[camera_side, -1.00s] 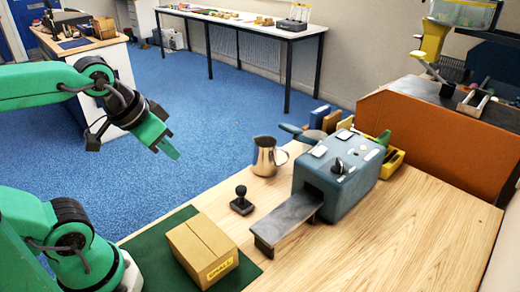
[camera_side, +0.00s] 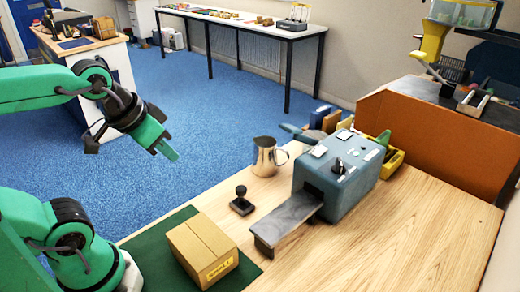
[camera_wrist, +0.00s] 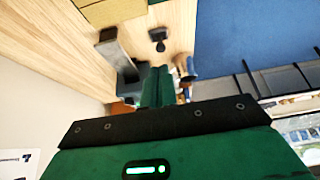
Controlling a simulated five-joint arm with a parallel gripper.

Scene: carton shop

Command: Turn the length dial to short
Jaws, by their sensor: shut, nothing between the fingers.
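The blue-grey machine (camera_side: 345,190) stands on the wooden table with a dark chute at its front left. My gripper (camera_side: 168,152) is in the air at the left, well apart from the machine and above the floor side of the table. Its fingers are shut with nothing between them. In the wrist view my gripper (camera_wrist: 160,72) points toward the table; the dial cannot be made out there.
A metal jug (camera_side: 266,158) and a small black joystick-like piece (camera_side: 241,202) stand left of the machine. A carton (camera_side: 203,250) sits on a green mat (camera_side: 152,255). A yellow bin (camera_side: 393,163) and an orange partition (camera_side: 430,140) are behind. The table's right front is clear.

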